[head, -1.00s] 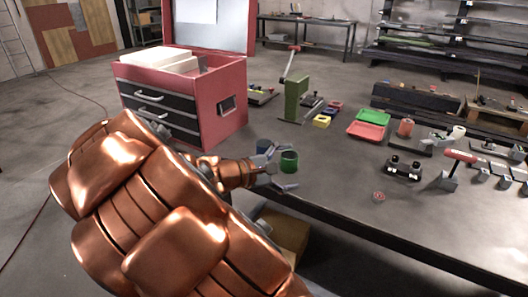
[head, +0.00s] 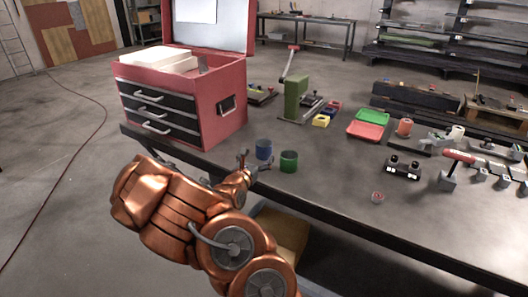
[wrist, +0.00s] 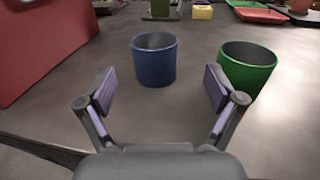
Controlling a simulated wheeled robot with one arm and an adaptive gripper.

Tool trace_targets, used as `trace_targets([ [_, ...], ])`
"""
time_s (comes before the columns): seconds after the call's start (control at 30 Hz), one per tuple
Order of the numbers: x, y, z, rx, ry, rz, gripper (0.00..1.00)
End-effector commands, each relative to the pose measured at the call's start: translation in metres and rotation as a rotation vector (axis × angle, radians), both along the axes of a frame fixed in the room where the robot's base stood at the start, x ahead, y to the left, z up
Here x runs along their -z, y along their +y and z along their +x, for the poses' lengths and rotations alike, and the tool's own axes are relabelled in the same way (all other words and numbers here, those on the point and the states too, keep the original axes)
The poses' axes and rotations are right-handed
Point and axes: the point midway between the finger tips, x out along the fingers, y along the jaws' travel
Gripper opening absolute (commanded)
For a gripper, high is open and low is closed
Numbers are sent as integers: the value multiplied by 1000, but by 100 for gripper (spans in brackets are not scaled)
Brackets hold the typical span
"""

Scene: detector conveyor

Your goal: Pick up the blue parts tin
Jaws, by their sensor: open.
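The blue parts tin (head: 264,149) stands upright on the dark table, left of a green tin (head: 289,161). In the wrist view the blue tin (wrist: 154,62) is ahead of my gripper (wrist: 160,88), roughly centred between its two fingers and a little beyond them. My gripper (head: 248,164) is open and empty, near the table's front edge. In the wrist view the green tin (wrist: 247,68) stands just beyond and beside the right finger; I cannot tell whether they touch.
A red tool chest (head: 222,106) stands left of the tins. A green press (head: 293,98), yellow bin (head: 321,121), red tray (head: 365,131) and green tray (head: 373,117) are behind and right.

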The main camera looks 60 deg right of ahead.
Motion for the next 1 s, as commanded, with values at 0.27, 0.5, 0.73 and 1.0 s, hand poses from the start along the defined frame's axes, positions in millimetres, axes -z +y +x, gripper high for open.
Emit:
trace_targets([
  [0.27, -1, -20, 4, 3, -4, 2, 92],
  [0.5, -2, -34, 10, 5, -3, 2, 92],
  [0.73, -2, -59, 19, 4, -3, 3, 92],
  [1.0, 0, -71, 23, 2, -3, 1, 92],
])
